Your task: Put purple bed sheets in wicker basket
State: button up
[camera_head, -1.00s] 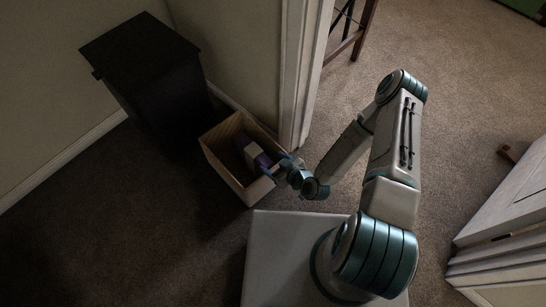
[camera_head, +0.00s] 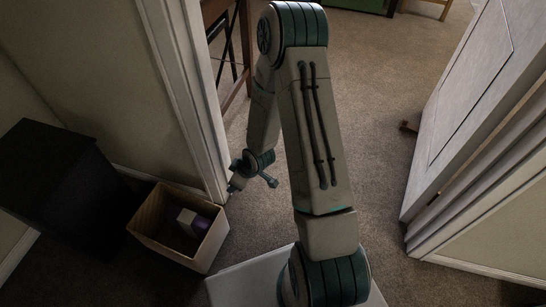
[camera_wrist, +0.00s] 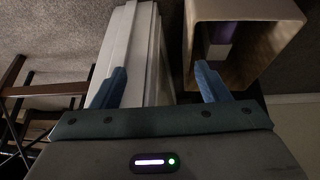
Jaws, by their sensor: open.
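The purple bed sheets (camera_head: 202,226) show as a small folded block with a pale side, lying inside the wicker basket (camera_head: 165,246). The basket is an open tan box on the floor. My gripper (camera_head: 252,184) is up and to the right of the basket, apart from the sheets, with nothing between its fingers. In the wrist view, my gripper (camera_wrist: 160,84) is open. The sheets (camera_wrist: 222,32) show in the basket (camera_wrist: 272,13) at the upper right, beyond the right finger. Part of the basket's inside is in shadow.
A black cabinet (camera_head: 60,190) stands left of the basket. A white door frame (camera_head: 188,90) rises just behind it. A wooden piece of furniture (camera_head: 236,50) is beyond the frame, and a white door (camera_head: 465,90) is at the right. Carpet between is clear.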

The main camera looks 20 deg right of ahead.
jog(key=s+d+r+m+g+h, duration=0.1)
jog(key=s+d+r+m+h, duration=0.15)
jog(key=r, duration=0.65)
jog(key=s+d+r+m+h, duration=0.15)
jog(key=d+r, duration=0.25)
jog(key=r, duration=0.4)
jog(key=s+a+r+m+g, duration=0.1)
jog(key=s+r+m, duration=0.4)
jog(key=s+r, duration=0.8)
jog(key=shift+s+g+y, duration=0.4)
jog(key=shift+g, duration=0.2)
